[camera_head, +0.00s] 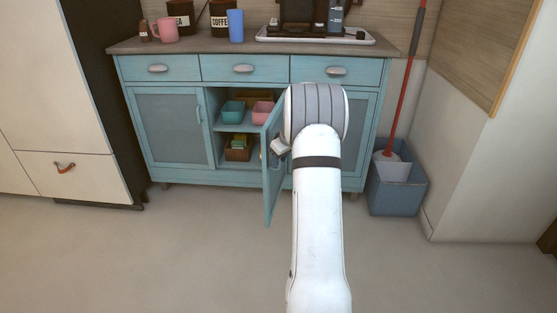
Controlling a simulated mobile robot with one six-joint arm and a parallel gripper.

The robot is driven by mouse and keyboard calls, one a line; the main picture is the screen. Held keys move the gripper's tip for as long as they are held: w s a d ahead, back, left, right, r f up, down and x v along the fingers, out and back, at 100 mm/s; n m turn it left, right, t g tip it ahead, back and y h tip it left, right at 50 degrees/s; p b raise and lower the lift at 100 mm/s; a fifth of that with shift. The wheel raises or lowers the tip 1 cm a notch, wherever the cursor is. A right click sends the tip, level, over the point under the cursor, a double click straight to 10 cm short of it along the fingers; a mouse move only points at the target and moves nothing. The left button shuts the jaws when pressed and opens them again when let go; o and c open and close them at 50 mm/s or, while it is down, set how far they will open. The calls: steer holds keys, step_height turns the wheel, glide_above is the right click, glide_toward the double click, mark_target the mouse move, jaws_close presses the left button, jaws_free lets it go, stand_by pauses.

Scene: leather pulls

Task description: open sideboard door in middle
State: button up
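The blue sideboard (180,178) stands against the back wall, with a row of drawers above its doors. Its middle door (273,192) stands well open, swung out toward me from its right side, so the shelves inside show. My white arm reaches up from the bottom, and its grey-banded wrist covers the right part of the opening and some of the door. A small pale grey piece shows at the wrist's left, by the door; I cannot tell whether it is a finger or a handle. My gripper is mostly hidden, so its grip cannot be made out.
Inside are a teal bin (233,112), a pink bin (262,112) and a brown basket (238,150). Mugs, canisters and a tray (350,38) stand on top. A blue mop bucket (397,188) is at right, a pale cabinet (62,120) at left. The floor in front is clear.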

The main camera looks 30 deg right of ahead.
steer(key=p+v, duration=0.2)
steer(key=v, duration=0.5)
steer(key=shift+r+p, duration=0.4)
steer(key=shift+s, duration=0.15)
steer(key=s+a+r+g+p, duration=0.1)
steer(key=s+a+r+p, duration=0.4)
steer(key=a+r+p, duration=0.45)
steer(key=s+a+r+p, duration=0.65)
steer(key=a+r, duration=0.45)
steer(key=r, duration=0.4)
steer(key=s+a+r+p, duration=0.4)
steer(key=s+p, duration=0.1)
steer(key=s, duration=0.2)
steer(key=s+a+r+m+p, duration=0.1)
steer(key=s+a+r+p, duration=0.3)
steer(key=s+r+p, duration=0.1)
steer(key=s+a+r+m+g+p, duration=0.1)
steer(key=s+a+r+p, duration=0.2)
steer(key=s+r+p, duration=0.2)
steer(key=s, duration=0.3)
steer(key=shift+s+a+h, duration=0.3)
steer(key=shift+a+h, duration=0.1)
